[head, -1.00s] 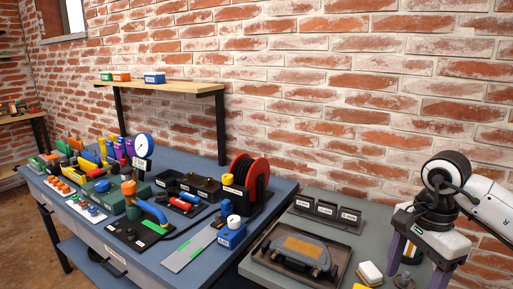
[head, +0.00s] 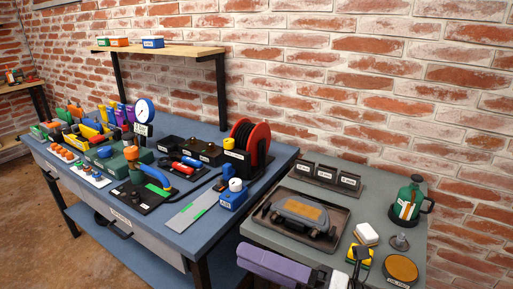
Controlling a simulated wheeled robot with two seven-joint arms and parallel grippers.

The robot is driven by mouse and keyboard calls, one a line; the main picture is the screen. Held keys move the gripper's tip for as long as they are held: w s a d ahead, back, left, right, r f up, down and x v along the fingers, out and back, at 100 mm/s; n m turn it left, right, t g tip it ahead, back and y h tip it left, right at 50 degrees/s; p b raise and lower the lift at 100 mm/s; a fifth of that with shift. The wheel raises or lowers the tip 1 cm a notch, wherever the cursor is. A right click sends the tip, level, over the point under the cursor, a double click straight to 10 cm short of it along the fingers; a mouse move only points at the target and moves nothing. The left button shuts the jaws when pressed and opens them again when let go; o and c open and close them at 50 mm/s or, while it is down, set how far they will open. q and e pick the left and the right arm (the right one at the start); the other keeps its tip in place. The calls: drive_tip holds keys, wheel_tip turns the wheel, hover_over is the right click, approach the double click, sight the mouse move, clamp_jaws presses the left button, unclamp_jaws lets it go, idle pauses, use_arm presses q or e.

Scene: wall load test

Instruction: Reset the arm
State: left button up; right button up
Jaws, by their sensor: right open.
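The rest of the right arm is cut off by the frame. My left arm and left gripper are out of view.
A crowded blue workbench (head: 285,168) stands left. A brick wall is behind.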

drive_tip(key=w+d+f+m+t+h, duration=0.1)
drive_tip(key=d+f+m+t+h, duration=0.5)
drive_tip(key=m, duration=0.5)
drive_tip(key=w+d+f+m+t+h, duration=0.1)
drive_tip(key=d+f+m+t+h, duration=0.5)
drive_tip(key=m, duration=0.6)
drive_tip(key=s+d+f+m+g+h, duration=0.2)
drive_tip(key=s+f+m+g, duration=0.2)
drive_tip(key=s+f+m, duration=0.2)
drive_tip(key=s+d+f+m+g+h, duration=0.3)
drive_tip(key=s+f+m+g, duration=0.2)
drive_tip(key=s+f, duration=0.5)
wheel_tip(320, 180, down, 5)
drive_tip(key=shift+f+m, duration=0.1)
drive_tip(key=shift+m, duration=0.4)
drive_tip(key=shift+s, duration=0.1)
